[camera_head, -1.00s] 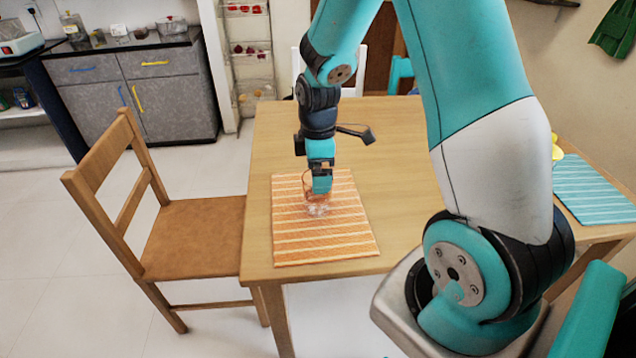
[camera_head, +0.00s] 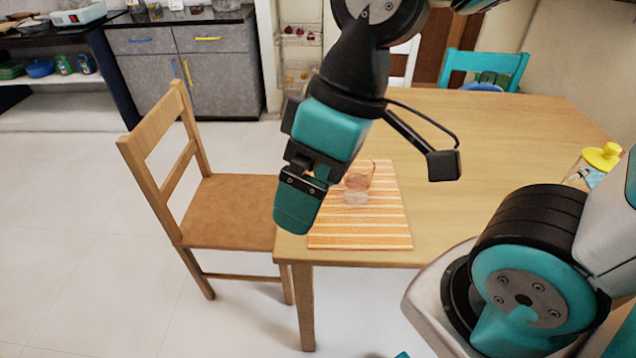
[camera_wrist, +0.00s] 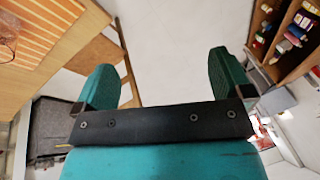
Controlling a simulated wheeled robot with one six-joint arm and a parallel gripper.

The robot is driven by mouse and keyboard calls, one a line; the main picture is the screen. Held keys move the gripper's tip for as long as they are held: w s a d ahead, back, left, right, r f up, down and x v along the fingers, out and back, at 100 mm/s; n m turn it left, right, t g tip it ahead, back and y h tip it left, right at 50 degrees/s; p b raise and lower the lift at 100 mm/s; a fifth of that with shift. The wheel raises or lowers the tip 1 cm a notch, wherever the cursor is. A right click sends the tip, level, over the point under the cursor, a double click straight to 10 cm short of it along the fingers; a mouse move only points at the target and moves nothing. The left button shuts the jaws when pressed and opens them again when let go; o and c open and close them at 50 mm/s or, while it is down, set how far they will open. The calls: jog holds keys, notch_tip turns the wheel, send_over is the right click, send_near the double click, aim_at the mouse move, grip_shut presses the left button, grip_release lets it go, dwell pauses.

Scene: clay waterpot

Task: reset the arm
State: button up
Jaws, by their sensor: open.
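My gripper (camera_head: 300,195) hangs in front of the table's left part in the head view, raised and nearer the camera than the placemat. In the wrist view its two teal fingers (camera_wrist: 165,80) are wide apart with only floor between them. The gripper is open and empty. The gripper and wrist hide the placemat's left edge. The arm is bent back towards my body.
The wooden table (camera_head: 480,140) is mostly clear. A wooden chair (camera_head: 225,205) stands at its left, and a teal chair (camera_head: 485,66) is behind it. A jar with a yellow lid (camera_head: 597,165) is at the right. Grey cabinets (camera_head: 215,75) are at the back left.

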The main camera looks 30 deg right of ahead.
jog(key=shift+s+a, duration=0.25)
jog(key=shift+s, duration=0.25)
jog(key=shift+r, duration=0.15)
notch_tip(320, 180, up, 3)
jog(key=p, duration=0.3)
dwell(0.4)
